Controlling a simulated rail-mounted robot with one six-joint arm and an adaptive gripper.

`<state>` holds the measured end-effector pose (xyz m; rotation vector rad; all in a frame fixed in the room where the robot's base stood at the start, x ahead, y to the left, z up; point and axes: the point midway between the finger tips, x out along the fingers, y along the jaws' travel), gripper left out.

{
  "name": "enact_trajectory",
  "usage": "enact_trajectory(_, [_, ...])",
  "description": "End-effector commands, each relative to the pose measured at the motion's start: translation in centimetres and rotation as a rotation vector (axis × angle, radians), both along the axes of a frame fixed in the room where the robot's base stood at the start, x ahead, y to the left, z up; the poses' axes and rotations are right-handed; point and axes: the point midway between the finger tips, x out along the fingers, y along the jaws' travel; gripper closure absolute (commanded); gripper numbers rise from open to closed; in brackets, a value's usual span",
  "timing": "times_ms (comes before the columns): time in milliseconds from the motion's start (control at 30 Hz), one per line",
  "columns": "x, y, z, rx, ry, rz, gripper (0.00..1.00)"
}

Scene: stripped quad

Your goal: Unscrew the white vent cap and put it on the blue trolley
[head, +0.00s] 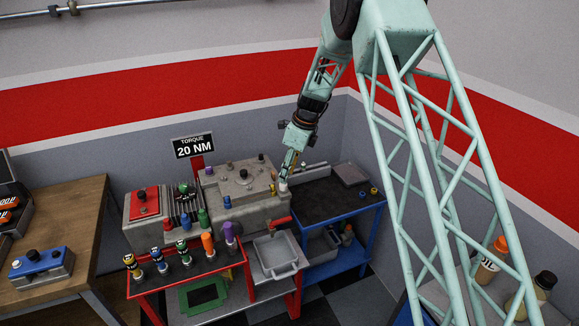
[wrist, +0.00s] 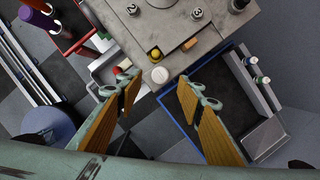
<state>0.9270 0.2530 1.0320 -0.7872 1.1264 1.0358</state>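The white vent cap (wrist: 159,75) is a small round disc at the edge of the grey machine (wrist: 197,40) in the wrist view. In the head view the cap (head: 283,187) shows as a pale spot under my gripper, at the machine's right side. My gripper (wrist: 158,88) is open, with wood-coloured finger pads on either side of the cap and apart from it in the picture. How far the fingertips are above the cap is hard to tell. The blue trolley (head: 377,208) stands right of the machine with a dark top; its blue rim (wrist: 179,120) shows beside the right finger.
A red trolley (head: 190,282) with several coloured tools and a grey tray (head: 277,256) stand in front of the machine.

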Motion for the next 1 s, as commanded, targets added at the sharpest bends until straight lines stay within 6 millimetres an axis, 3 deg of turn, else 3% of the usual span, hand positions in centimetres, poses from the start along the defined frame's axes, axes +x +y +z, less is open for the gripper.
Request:
enact_trajectory(433, [0.4,1.1,-4.3,0.000,0.000,0.000,0.65])
enact_trajectory(933, [0.5,1.3,-5.0,0.001,-0.001,0.000,0.65])
enact_trajectory(1000, [0.5,1.3,-5.0,0.001,-0.001,0.000,0.71])
